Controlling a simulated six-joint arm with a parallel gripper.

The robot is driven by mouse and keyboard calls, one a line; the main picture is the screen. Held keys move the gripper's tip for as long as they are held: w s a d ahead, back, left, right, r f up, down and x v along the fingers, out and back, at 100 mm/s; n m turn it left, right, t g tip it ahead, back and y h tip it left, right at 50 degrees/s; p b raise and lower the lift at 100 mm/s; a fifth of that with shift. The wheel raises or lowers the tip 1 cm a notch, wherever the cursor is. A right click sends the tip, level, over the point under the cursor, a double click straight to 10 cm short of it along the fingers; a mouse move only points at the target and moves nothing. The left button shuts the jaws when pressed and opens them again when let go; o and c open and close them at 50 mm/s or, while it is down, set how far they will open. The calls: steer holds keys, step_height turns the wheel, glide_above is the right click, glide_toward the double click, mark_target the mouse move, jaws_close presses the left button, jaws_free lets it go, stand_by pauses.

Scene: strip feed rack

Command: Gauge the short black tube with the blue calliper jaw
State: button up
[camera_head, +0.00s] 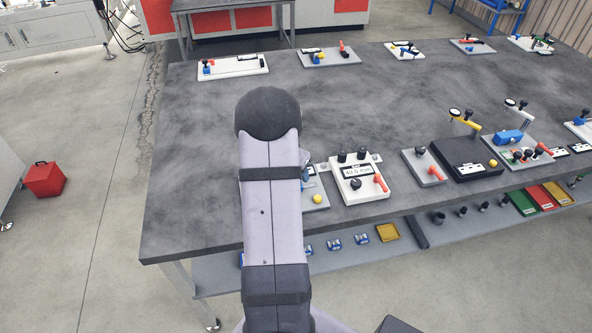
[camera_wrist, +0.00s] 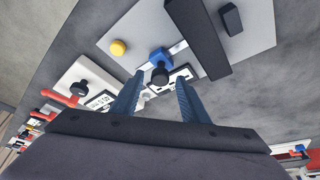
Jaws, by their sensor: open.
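My gripper (camera_wrist: 160,80) is open in the wrist view, its two blue-grey fingers apart over a grey plate (camera_wrist: 125,25). The blue calliper jaw (camera_wrist: 161,56) with a black knob (camera_wrist: 160,75) shows between and just beyond the fingertips. I cannot tell whether the fingers touch the knob. A long dark bar (camera_wrist: 197,38) and a smaller black block (camera_wrist: 231,19) are on the plate's right side. I cannot tell which, if either, is the short black tube. In the head view my arm hides the gripper and most of this plate (camera_head: 318,208).
A yellow button (camera_wrist: 118,47) is on the plate. A white box (camera_head: 352,193) with knobs, a red lever and a display stands right of my arm. A black base (camera_head: 466,168) and other stations lie further right. The table's middle (camera_head: 380,105) is clear.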

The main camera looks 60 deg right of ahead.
steer(key=shift+d+f, duration=0.1)
steer(key=shift+f, duration=0.1)
jaws_close()
steer(key=shift+w+a+f+b, duration=0.15)
steer(key=shift+w+a+b, duration=0.25)
steer(key=shift+b, duration=0.3)
steer(key=w+a+b, duration=0.3)
steer(key=b, duration=0.1)
steer(key=shift+w+a, duration=0.25)
steer(key=shift+r, duration=0.2)
jaws_free()
